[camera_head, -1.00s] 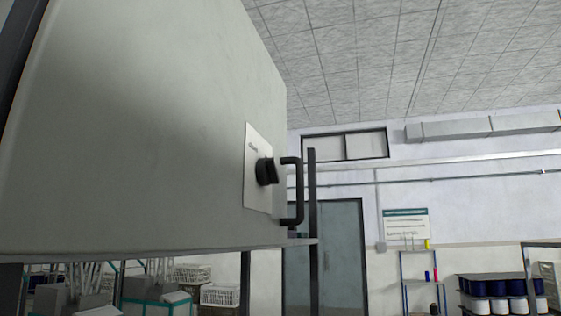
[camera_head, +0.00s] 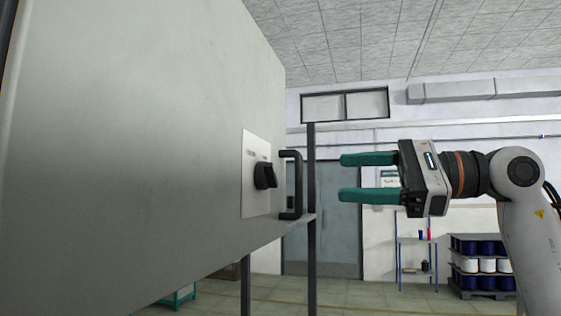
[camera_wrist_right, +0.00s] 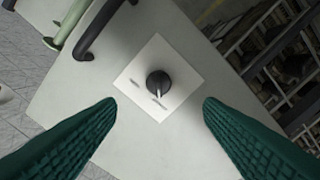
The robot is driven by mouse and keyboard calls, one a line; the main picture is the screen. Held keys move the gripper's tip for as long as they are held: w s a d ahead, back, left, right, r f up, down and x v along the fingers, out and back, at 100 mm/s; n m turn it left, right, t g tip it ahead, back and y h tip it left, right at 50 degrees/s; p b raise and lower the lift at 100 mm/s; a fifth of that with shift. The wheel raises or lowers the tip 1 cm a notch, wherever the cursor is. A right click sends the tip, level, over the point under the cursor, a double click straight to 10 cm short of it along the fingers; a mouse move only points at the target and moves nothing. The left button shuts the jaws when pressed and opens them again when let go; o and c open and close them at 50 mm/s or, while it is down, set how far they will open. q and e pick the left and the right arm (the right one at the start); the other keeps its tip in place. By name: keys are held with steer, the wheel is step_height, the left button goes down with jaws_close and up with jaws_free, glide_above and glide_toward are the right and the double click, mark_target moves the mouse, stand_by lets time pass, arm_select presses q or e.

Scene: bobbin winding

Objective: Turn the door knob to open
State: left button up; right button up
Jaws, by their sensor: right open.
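A black knob (camera_head: 264,176) sits on a white square plate (camera_head: 250,201) on the pale grey cabinet door (camera_head: 140,150). A black bar handle (camera_head: 297,185) stands just right of the plate. My right gripper (camera_head: 342,178) is open and empty, its two green fingers pointing left toward the handle and knob, apart from both. In the right wrist view the knob (camera_wrist_right: 158,83) lies ahead, between the spread fingers (camera_wrist_right: 160,112), with the handle (camera_wrist_right: 104,27) at upper left. The door is flat and looks closed. My left gripper is out of view.
A dark upright post (camera_head: 311,250) stands just behind the handle. Further back are a blue-grey door (camera_head: 338,220), a small shelf (camera_head: 417,242) and a rack of blue and white spools (camera_head: 482,265). The air between gripper and handle is free.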

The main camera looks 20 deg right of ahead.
mark_target(275, 176)
steer(key=p+x, duration=0.4)
steer(key=x, duration=0.7)
steer(key=shift+r, duration=0.15)
steer(key=shift+w+a, duration=0.3)
steer(key=c, duration=1)
